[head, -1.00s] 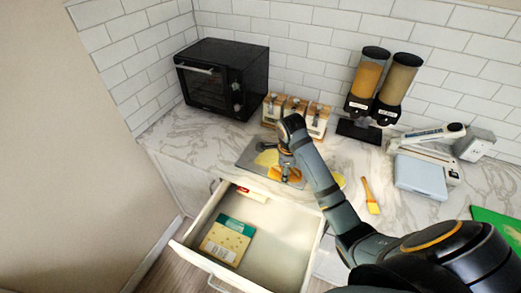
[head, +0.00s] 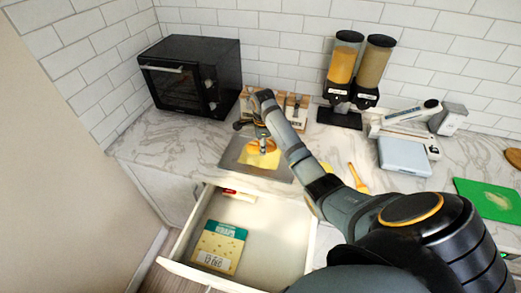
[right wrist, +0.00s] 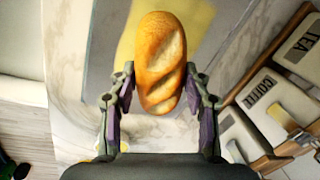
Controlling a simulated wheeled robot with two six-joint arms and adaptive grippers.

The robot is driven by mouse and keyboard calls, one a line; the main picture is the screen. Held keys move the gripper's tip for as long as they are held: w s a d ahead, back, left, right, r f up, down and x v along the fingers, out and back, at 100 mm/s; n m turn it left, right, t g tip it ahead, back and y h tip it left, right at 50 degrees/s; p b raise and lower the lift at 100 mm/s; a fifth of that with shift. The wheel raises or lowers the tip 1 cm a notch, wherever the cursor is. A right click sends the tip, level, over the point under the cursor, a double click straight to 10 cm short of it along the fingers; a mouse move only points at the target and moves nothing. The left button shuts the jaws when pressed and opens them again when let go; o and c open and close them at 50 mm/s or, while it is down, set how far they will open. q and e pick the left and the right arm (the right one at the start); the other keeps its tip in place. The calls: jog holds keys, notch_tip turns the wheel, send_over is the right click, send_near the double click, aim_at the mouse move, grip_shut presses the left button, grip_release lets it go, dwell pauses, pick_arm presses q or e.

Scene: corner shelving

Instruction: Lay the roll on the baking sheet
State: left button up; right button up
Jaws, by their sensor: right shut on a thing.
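The roll (right wrist: 161,60), a golden scored loaf, is held between the two fingers of my right gripper (right wrist: 160,105) in the right wrist view. In the head view my right gripper (head: 262,138) is over the grey baking sheet (head: 231,154) on the marble counter, and the roll is hard to make out there. A flat yellow patch (head: 252,157) lies on the sheet under the gripper; it also shows behind the roll in the right wrist view (right wrist: 127,40). Whether the roll touches the sheet cannot be told. My left gripper is not in view.
An open drawer (head: 275,240) with a yellow-green packet (head: 219,247) is below the counter edge. A brush (head: 357,178) and green board (head: 487,200) lie right.

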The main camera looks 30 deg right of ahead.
jog(key=shift+w+d+f, duration=0.25)
jog(key=shift+w+f, duration=0.3)
jog(key=shift+f, duration=0.25)
jog(key=shift+w+f, duration=0.2)
notch_tip(320, 180, down, 2)
jog(key=shift+f+p, duration=0.15)
jog(key=shift+p, duration=0.6)
jog(key=shift+f, duration=0.45)
jog(key=o, duration=0.9)
jog(key=shift+o, duration=0.7)
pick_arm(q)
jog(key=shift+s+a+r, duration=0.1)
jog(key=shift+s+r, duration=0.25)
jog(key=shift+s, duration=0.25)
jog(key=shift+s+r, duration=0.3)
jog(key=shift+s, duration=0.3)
